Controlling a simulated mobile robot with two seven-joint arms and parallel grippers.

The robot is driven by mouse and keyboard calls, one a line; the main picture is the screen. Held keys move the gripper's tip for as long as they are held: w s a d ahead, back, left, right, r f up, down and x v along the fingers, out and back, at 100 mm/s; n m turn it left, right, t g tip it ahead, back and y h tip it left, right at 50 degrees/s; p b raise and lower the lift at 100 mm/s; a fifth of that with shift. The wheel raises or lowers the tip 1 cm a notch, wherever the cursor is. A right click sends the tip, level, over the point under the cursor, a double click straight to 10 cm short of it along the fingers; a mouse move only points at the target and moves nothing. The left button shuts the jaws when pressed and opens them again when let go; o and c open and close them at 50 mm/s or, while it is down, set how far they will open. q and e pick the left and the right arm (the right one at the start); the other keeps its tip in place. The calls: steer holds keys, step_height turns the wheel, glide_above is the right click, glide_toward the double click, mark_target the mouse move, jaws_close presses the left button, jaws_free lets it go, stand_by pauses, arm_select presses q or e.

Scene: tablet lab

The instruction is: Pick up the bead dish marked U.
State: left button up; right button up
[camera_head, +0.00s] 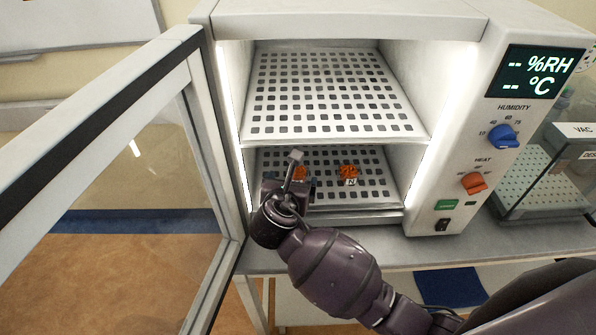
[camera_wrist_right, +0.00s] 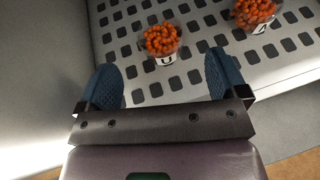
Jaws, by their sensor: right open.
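The bead dish marked U (camera_wrist_right: 162,44) is a small clear dish of orange beads with a U label on its front. It stands on the perforated lower shelf (camera_head: 367,190) of the open cabinet. In the head view the left patch of orange beads (camera_head: 300,173) shows partly behind my right gripper (camera_head: 297,184). In the right wrist view my right gripper (camera_wrist_right: 160,85) is open, its two blue pads apart, with the dish beyond the fingertips and between their lines. Nothing is between the pads. My left gripper is not in view.
The upper shelf (camera_head: 335,95) is empty. The cabinet door (camera_head: 110,150) stands open at left. A clear box (camera_head: 545,175) stands at right.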

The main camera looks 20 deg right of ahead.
mark_target(297, 172)
steer(key=shift+x, duration=3.75)
steer(key=shift+c, duration=0.4)
steer(key=c, duration=0.9)
